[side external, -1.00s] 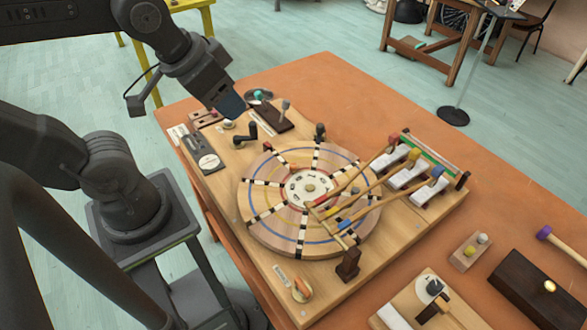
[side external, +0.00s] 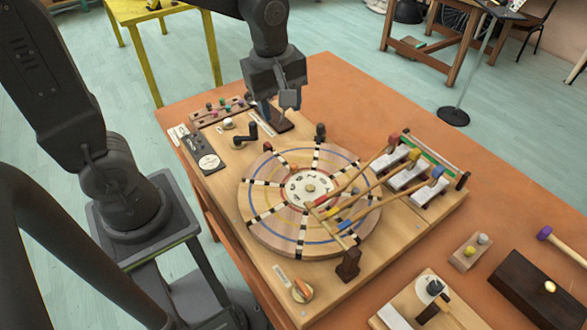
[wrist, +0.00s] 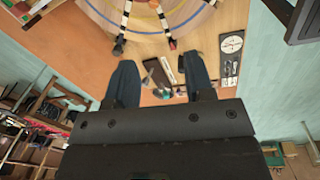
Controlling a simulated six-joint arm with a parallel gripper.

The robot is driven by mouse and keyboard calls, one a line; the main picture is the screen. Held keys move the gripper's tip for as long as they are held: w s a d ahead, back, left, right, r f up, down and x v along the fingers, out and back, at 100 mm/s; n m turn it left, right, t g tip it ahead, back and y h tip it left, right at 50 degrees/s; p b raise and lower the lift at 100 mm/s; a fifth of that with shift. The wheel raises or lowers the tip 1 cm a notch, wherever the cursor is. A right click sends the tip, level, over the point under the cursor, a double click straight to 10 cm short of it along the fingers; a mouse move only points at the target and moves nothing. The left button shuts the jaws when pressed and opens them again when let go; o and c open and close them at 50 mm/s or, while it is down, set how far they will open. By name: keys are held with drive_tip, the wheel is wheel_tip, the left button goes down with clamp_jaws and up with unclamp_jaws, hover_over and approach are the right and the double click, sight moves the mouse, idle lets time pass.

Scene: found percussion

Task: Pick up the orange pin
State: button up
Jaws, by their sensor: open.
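My gripper (side external: 277,110) points down over the board's far edge, right of the rack. In the wrist view my gripper (wrist: 160,82) is open, its two dark fingers apart. A small dish with a teal top (wrist: 161,92) and a dark block (wrist: 163,72) show between the fingers, below them.
A striped round wheel (side external: 260,222) fills the board's middle, with several mallets reaching over its right side. A black crank (side external: 245,135) and a dial panel (side external: 207,160) stand near the rack. A wooden block and a dark box (side external: 530,285) lie at the right on the orange table.

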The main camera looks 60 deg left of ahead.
wheel_tip(320, 180, down, 3)
drive_tip(key=w+n+g, duration=0.1)
drive_tip(key=w+n, duration=0.1)
drive_tip(key=n, duration=0.2)
hover_over(294, 165)
drive_tip(key=f, duration=0.8)
drive_tip(key=shift+s+a+f, duration=0.15)
drive_tip(key=shift+s+f, duration=0.05)
drive_tip(key=shift+s, duration=0.1)
drive_tip(key=shift+w+d+f, duration=0.1)
drive_tip(key=shift+f, duration=1.2)
drive_tip(key=shift+w+d+f, duration=0.1)
drive_tip(key=shift+f, duration=1.2)
drive_tip(key=shift+c, duration=0.5)
clamp_jaws()
